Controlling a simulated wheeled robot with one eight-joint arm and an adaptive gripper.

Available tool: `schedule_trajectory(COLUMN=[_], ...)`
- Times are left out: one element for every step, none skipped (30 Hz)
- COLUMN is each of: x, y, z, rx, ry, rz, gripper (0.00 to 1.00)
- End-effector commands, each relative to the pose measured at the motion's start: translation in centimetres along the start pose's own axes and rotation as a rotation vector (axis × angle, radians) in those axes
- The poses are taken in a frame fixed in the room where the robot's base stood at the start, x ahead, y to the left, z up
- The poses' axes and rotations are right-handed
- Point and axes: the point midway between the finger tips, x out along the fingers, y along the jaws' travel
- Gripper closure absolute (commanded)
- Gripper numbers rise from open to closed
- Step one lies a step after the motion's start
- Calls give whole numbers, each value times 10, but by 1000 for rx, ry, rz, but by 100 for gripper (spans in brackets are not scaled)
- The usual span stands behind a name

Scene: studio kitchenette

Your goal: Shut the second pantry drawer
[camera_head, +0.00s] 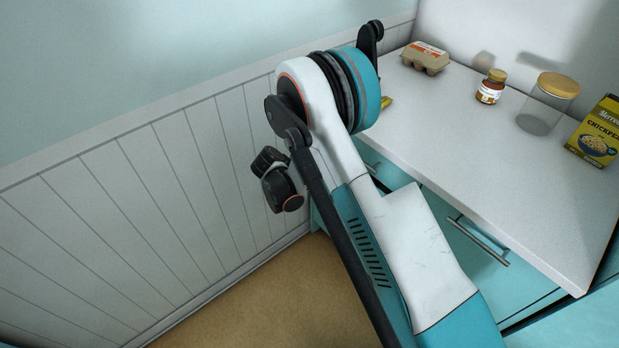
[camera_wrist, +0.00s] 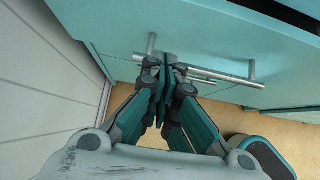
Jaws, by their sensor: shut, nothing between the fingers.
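The teal drawer front (camera_wrist: 200,38) fills the top of the wrist view, with a long metal bar handle (camera_wrist: 225,77) along it. My gripper (camera_wrist: 170,68) is shut and empty, its fingertips close to the handle; I cannot tell whether they touch it. In the head view, teal drawer fronts sit under the white countertop, and one bar handle (camera_head: 478,240) shows to the right of my arm. My arm hides much of the cabinet there, and my fingertips do not show. I cannot tell which drawer is the second or how far it stands out.
The white countertop (camera_head: 455,165) holds an egg carton (camera_head: 425,57), a small jar (camera_head: 491,88), a glass jar with a tan lid (camera_head: 548,103) and a yellow chickpea box (camera_head: 598,132). A white panelled wall (camera_head: 150,190) stands to the left. Tan floor (camera_head: 270,300) is clear below.

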Motion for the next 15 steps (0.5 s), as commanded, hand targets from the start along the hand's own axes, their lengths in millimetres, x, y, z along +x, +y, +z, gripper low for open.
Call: schedule_trajectory(x=[9, 12, 16, 18, 20, 23, 24, 25, 27, 27, 28, 28, 28, 29, 28], y=[-1, -1, -1, -1, -1, -1, 0, 0, 0, 0, 0, 0, 0, 0, 0], z=[5, 8, 12, 15, 17, 20, 22, 24, 25, 26, 27, 28, 29, 29, 29], rx=[3, 3, 3, 3, 3, 2, 1, 1, 1, 1, 1, 1, 1, 1, 1], ry=[0, 0, 0, 0, 0, 0, 0, 0, 0, 0, 0, 0, 0, 0, 0], rz=[-2, -3, -3, -2, -2, -1, -1, -1, -1, -1, -1, -1, -1, -1, -1], gripper=[100, 100, 100, 100, 100, 100, 100, 100, 100, 100, 100, 100, 100, 100, 100])
